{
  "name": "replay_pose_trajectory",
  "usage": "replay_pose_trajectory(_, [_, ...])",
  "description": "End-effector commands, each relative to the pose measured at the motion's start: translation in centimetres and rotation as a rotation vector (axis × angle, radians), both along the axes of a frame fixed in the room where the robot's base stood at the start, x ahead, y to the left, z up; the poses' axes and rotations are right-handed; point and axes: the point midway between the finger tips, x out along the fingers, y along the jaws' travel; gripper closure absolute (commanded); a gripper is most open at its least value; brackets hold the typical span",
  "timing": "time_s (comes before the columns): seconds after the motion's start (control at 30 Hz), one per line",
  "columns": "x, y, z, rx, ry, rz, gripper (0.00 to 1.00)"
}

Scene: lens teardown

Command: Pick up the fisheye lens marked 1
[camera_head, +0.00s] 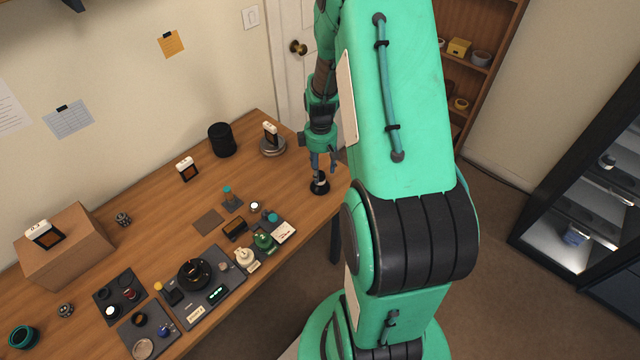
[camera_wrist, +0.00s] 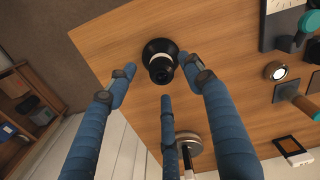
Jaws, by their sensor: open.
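A black lens-like piece (camera_head: 320,188) with a wide round base and a narrower barrel stands upright near the table's right end. In the wrist view this black piece (camera_wrist: 161,60) sits just beyond and between the fingertips. I cannot read a number on it, so I cannot tell whether it is the fisheye lens marked 1. My gripper (camera_head: 322,162) is just above it, pointing down. In the wrist view my gripper (camera_wrist: 160,80) has blue fingers spread apart with nothing held. Whether a finger touches the piece is unclear.
A black cylinder (camera_head: 222,140) and a round silver base (camera_head: 273,147) stand at the back of the wooden table (camera_head: 160,215). Dark trays (camera_head: 205,308) with small parts and green and cream bottles lie along the front. A cardboard box (camera_head: 68,250) is far left.

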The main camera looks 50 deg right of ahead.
Motion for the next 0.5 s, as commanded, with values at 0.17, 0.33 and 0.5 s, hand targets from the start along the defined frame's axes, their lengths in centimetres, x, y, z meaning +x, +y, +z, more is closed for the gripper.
replay_pose_trajectory(0.17, [0.0,0.0,0.0,0.000,0.000,0.000,0.48])
replay_pose_trajectory(0.33, [0.0,0.0,-0.4,0.001,0.000,0.000,0.48])
replay_pose_trajectory(0.5, [-0.1,0.1,-2.0,0.001,0.001,0.000,0.48])
